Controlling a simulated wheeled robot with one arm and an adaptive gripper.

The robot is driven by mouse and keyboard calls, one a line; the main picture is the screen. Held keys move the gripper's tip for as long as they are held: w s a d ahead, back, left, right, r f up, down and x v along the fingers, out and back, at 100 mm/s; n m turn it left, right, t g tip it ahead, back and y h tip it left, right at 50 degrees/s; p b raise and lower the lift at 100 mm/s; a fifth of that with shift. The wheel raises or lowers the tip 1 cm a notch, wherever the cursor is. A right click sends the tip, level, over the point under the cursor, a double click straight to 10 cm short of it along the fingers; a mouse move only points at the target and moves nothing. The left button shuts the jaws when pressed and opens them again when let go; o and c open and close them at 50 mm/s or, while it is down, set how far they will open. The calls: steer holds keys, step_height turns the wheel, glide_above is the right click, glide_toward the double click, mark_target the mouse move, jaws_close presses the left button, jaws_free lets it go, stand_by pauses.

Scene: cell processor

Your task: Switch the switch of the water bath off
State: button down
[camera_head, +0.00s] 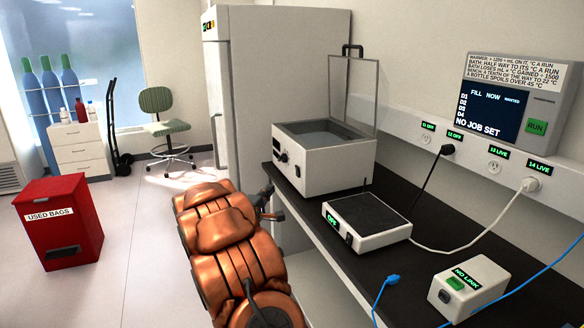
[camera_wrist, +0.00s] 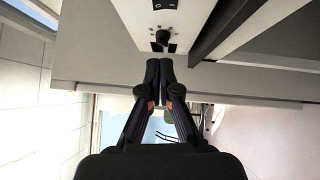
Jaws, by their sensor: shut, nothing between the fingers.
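The water bath (camera_head: 323,176) is a white box with an open basin and a raised clear lid, standing on the dark bench. Its front face carries dark controls (camera_head: 282,157) in the head view. In the wrist view, that white face shows a black rocker switch (camera_wrist: 165,4), cut by the top edge, and a dark round knob (camera_wrist: 163,37). The rocker's position is not clear. My gripper (camera_wrist: 161,66) is shut and empty, with its fingertips just short of the knob in the picture; contact cannot be told. In the head view my gripper (camera_head: 268,203) is small beside the bench edge.
A flat dark-topped device (camera_head: 368,222) and a "NO LINK" box (camera_head: 468,288) stand right of the bath. Wall sockets (camera_head: 426,138) with cords and a "NO JOB SET" screen (camera_head: 491,110) are behind. A red bin (camera_head: 60,222) stands on open floor at left.

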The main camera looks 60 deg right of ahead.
steer(key=shift+s+d, duration=0.1)
steer(key=shift+d, duration=0.05)
steer(key=p, duration=0.2)
glide_toward(296, 168)
steer(key=w+d, duration=0.3)
steer(key=w, duration=0.1)
steer(key=shift+s+d+p, duration=0.35)
steer(key=shift+s+d, duration=0.25)
steer(key=shift+d, duration=0.25)
steer(key=shift+s+d+p, duration=0.3)
steer(key=shift+s+d, duration=0.3)
steer(key=shift+d, duration=0.2)
steer(key=shift+r, duration=0.15)
steer(key=shift+d+r+p, duration=0.1)
steer(key=shift+r+p, duration=0.05)
steer(key=shift+p, duration=0.3)
steer(key=shift+s+d+m, duration=0.1)
steer(key=shift+m, duration=0.2)
